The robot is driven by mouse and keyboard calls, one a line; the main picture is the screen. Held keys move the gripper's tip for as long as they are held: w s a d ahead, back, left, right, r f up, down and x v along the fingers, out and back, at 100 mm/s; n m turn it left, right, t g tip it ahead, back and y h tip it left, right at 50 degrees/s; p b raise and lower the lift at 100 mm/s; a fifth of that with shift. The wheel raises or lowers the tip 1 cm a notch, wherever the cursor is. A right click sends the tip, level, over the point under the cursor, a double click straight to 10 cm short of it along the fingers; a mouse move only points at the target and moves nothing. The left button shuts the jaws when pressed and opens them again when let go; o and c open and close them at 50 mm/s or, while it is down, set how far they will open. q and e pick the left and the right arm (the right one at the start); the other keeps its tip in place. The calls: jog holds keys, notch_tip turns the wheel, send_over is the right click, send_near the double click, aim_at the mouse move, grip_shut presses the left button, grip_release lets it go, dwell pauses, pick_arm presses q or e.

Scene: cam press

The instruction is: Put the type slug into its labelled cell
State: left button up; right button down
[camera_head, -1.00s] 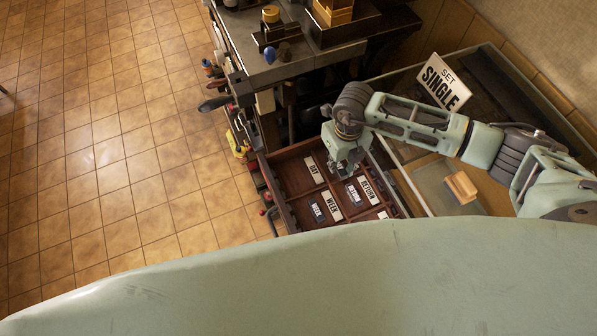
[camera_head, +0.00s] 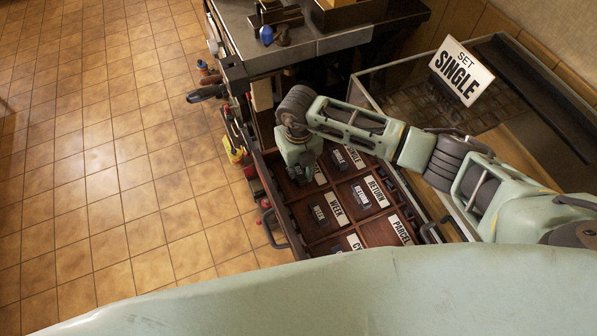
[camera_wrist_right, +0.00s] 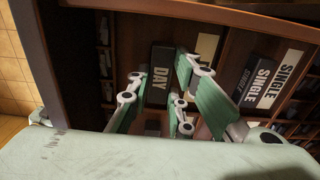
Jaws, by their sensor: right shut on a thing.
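My right gripper (camera_head: 303,172) is over the far left part of the wooden type drawer (camera_head: 262,175), its fingertips hidden in the head view. In the right wrist view its green fingers (camera_wrist_right: 160,88) are shut on a dark type slug marked DAY (camera_wrist_right: 161,72). A cream label (camera_wrist_right: 206,48) lies just beyond it, partly behind a finger; the DAY label also shows partly in the head view (camera_head: 320,176). I cannot tell whether the slug touches the cell floor. The SINGLE cell holds a dark SINGLE slug (camera_wrist_right: 252,78) beside its cream label (camera_wrist_right: 281,78). My left gripper is not in view.
Other cells hold WEEK (camera_head: 337,207), RETURN (camera_head: 376,191) and PARCEL (camera_head: 401,229) labels, with dark slugs beside WEEK and RETURN. Low dividers separate the cells. A SET SINGLE sign (camera_head: 460,70) stands at the back right. A bench (camera_head: 290,50) rises behind the drawer.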

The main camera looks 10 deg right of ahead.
aim_at(298, 171)
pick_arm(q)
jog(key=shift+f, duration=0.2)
pick_arm(e)
jog(key=shift+w+f, duration=0.1)
jog(key=shift+f, duration=0.1)
jog(key=shift+f, duration=0.1)
jog(key=shift+f, duration=0.15)
jog(key=c, duration=1.6)
grip_release()
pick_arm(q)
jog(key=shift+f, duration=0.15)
